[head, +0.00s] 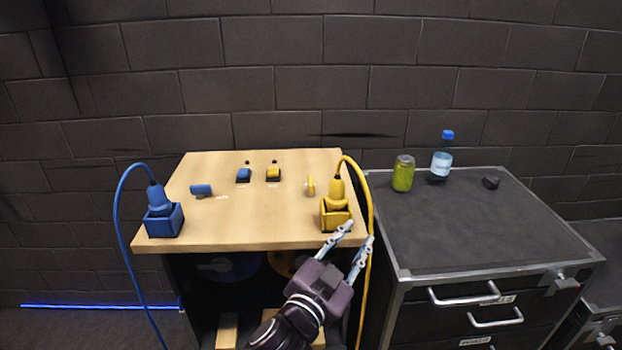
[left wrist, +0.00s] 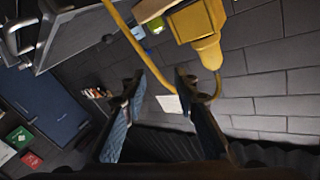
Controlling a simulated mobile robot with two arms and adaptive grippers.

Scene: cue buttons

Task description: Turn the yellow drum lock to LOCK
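My left gripper (head: 359,232) is open in front of the table's right front corner, fingers apart and nothing between them. It also shows in the left wrist view (left wrist: 160,80). A small upright yellow knob (head: 310,186) stands on the tabletop, left of the yellow plug. Part of a round orange-yellow drum (head: 284,262) shows in the dark space under the tabletop, mostly hidden; I cannot read any lock mark. The yellow plug (head: 337,195) sits in a yellow box, just beyond the gripper; it looms in the left wrist view (left wrist: 200,28). My right gripper is not in view.
A yellow cable (head: 368,215) hangs beside my gripper. The wooden tabletop (head: 250,220) carries a blue plug (head: 160,205), a blue knob (head: 201,190) and two small switches. A black cabinet (head: 470,235) at right holds a green jar (head: 403,173) and a bottle (head: 441,163).

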